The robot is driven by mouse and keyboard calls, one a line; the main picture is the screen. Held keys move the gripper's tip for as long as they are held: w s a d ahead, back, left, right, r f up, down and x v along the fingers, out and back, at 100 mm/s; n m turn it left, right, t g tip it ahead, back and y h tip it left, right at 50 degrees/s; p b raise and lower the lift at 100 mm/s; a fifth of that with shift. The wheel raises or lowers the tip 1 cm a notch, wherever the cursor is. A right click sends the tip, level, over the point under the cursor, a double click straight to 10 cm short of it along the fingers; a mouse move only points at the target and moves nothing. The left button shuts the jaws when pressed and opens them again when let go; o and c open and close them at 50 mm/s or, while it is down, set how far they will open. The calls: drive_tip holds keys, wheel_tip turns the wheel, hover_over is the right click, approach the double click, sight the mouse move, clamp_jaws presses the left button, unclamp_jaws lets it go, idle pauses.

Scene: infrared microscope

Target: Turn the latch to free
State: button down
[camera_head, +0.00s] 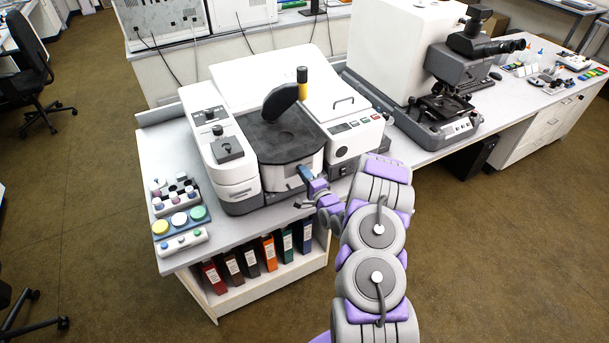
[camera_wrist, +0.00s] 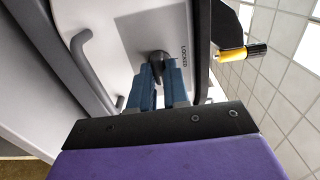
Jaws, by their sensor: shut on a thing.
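The latch (camera_wrist: 157,57) is a small dark knob on the pale front panel of the instrument, seen in the wrist view. The printed word LOCKED (camera_wrist: 184,58) stands just to its right. My gripper (camera_wrist: 159,74) has its blue fingers closed around the latch, hiding most of it. In the head view my gripper (camera_head: 306,174) reaches the front of the white and grey instrument (camera_head: 215,150), below its dark round top. The latch is hidden there. No word for the free position is readable.
A raised dark lid (camera_head: 279,103) with a yellow and black handle (camera_head: 302,82) stands above the round top. A grey bar handle (camera_wrist: 78,58) is left of the latch. Jars (camera_head: 180,219) stand on the bench's left, binders (camera_head: 248,262) below. A microscope (camera_head: 455,90) is at the right.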

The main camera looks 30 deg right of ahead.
drive_tip(key=c, duration=1.1)
unclamp_jaws()
drive_tip(key=shift+d+f, duration=0.15)
drive_tip(key=shift+d, duration=0.1)
drive_tip(key=shift+s+a, duration=0.1)
drive_tip(key=s+p, duration=0.1)
drive_tip(key=s, duration=1.6)
drive_tip(key=shift+d+p, duration=0.4)
drive_tip(key=shift+d, duration=0.05)
